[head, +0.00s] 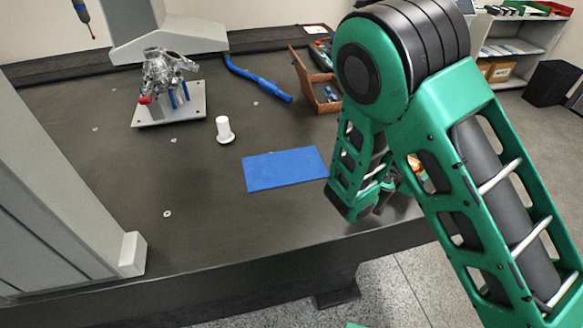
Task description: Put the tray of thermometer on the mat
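The blue mat (285,168) lies flat and bare on the dark table near its front edge. I cannot make out a tray of thermometer for sure. A small orange and white thing (416,166) shows through the gaps of my green arm, right of the mat, mostly hidden. My forearm hangs down just right of the mat, with dark parts at its lower end. My gripper's fingers are hidden behind my arm, so I cannot see whether they hold anything.
A white cylindrical piece (224,130) stands left behind the mat. A grey machine column (45,190) stands left. The table left of the mat is clear.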

